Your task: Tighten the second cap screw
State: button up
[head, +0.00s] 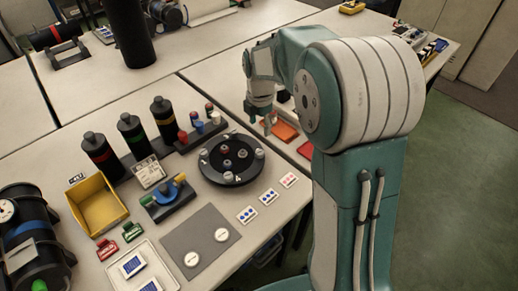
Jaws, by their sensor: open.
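A black round cap (232,178) lies on the table at the centre of the view. Several light screws or bolts stand around its rim, and a few red and grey pieces sit near its middle. I cannot tell which screw is the second, or how far any is screwed in. My gripper (268,122) is open, behind and to the right of the cap, above an orange tray (286,133). It is apart from the cap. Whether anything is between its fingers is too small to see.
Three dark bottles (131,135) and a rack of coloured-top tools (203,132) stand behind the cap. A yellow bin (98,206), a grey mat (200,242) with two white discs and a white tray (141,268) lie left and in front. Small cards lie near the table's right edge.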

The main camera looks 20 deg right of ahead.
aim_at(260, 152)
jog(key=shift+n, duration=0.3)
jog(key=f, duration=1.1)
jog(key=shift+w+f, duration=0.15)
jog(key=shift+w, duration=0.05)
jog(key=shift+c, duration=0.3)
grip_shut()
